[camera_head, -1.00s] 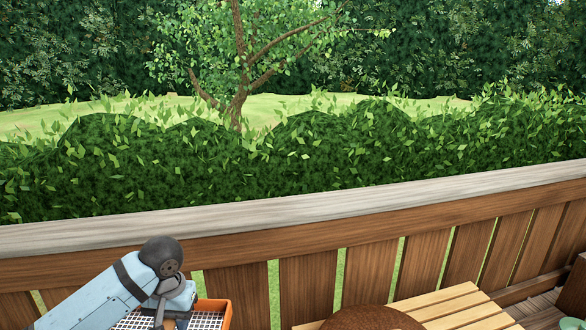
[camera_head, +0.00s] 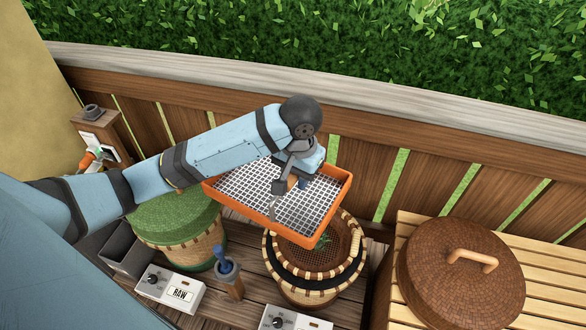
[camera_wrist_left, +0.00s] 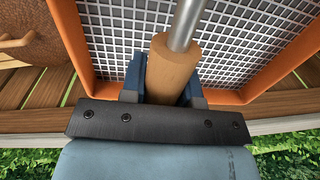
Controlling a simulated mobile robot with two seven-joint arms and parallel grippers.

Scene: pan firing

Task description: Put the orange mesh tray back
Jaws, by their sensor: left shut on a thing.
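The orange mesh tray (camera_head: 335,212) has an orange rim and a pale wire grid. In the head view it is at the middle, over the back part of an open woven basket (camera_head: 285,270); whether it touches the basket I cannot tell. My left gripper (camera_head: 294,182) is over the tray, shut on a wooden handle with a metal rod (camera_head: 272,206). In the left wrist view the handle (camera_wrist_left: 172,72) sits between the blue fingers, with the tray's rim (camera_wrist_left: 72,38) and grid behind it. Whether the rod joins the tray is unclear. My right gripper is out of view.
A green-topped basket (camera_head: 180,218) stands left, partly under my arm. A box marked RAW (camera_head: 170,288), a holder with a blue-handled tool (camera_head: 230,276) and another box (camera_head: 293,320) are in front. A brown lid (camera_head: 462,275) lies on slats at right. A fence rail (camera_head: 400,105) runs behind.

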